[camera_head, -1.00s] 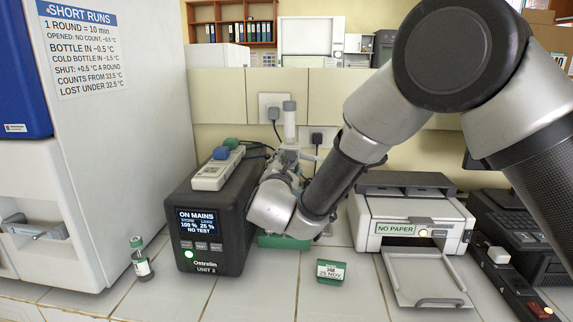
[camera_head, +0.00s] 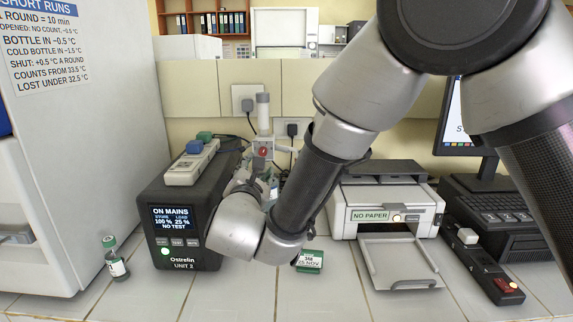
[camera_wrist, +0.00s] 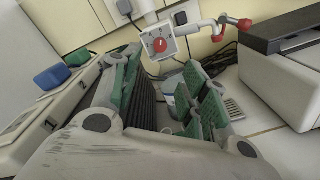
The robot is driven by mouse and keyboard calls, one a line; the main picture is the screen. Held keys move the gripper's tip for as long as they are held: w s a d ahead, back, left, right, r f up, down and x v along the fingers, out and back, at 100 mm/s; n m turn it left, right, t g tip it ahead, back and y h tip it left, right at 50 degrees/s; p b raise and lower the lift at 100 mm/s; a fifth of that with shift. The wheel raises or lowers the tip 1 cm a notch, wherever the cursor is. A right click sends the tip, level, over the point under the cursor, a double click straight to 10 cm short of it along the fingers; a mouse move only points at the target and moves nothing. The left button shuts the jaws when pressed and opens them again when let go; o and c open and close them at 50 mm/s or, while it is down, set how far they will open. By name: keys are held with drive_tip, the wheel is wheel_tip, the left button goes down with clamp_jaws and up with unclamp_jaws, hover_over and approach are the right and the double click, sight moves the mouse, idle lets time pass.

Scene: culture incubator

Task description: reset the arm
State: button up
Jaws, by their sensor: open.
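My arm reaches down from the upper right in the head view, its elbow high and its wrist low in front of the black power unit (camera_head: 213,190). My gripper (camera_wrist: 165,74) shows in the wrist view with its two green-padded fingers spread apart. I see nothing held between them. In the head view the gripper is mostly hidden behind my wrist links. Behind the fingers stands a grey device with a red knob (camera_wrist: 159,46), apart from them as far as I can tell.
A green-capped bottle (camera_head: 116,258) stands left of the power unit, beside the white cabinet (camera_head: 95,150). A small green-and-white dated block (camera_head: 310,262) sits close to my wrist. A printer (camera_head: 388,198) and a red-switch strip (camera_head: 485,265) are to the right. Front counter tiles are partly clear.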

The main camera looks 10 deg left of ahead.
drive_tip(key=w+d+f+m+g+h, duration=0.1)
drive_tip(key=d+f+m+g+h, duration=0.15)
drive_tip(key=d, duration=0.35)
drive_tip(key=w+d+f+m+g+h, duration=0.1)
drive_tip(key=d+f+m+h, duration=0.1)
drive_tip(key=d+f+h, duration=0.3)
drive_tip(key=s+d+r+m+g+h, duration=0.15)
drive_tip(key=d+m+g, duration=0.25)
drive_tip(key=d, duration=0.7)
drive_tip(key=s+d+r+m+g+h, duration=0.1)
drive_tip(key=d+r+m+g+h, duration=0.2)
drive_tip(key=d, duration=0.9)
drive_tip(key=s+d+r+m+g+y, duration=0.1)
drive_tip(key=s+d+r+m+y, duration=0.2)
drive_tip(key=s+d+m, duration=0.6)
drive_tip(key=s+d+r+m+g+y, duration=0.1)
drive_tip(key=s+d+r+m+y, duration=0.3)
drive_tip(key=s+d+m, duration=0.5)
drive_tip(key=d+m+y, duration=0.1)
drive_tip(key=d, duration=0.6)
drive_tip(key=shift+s+d, duration=0.35)
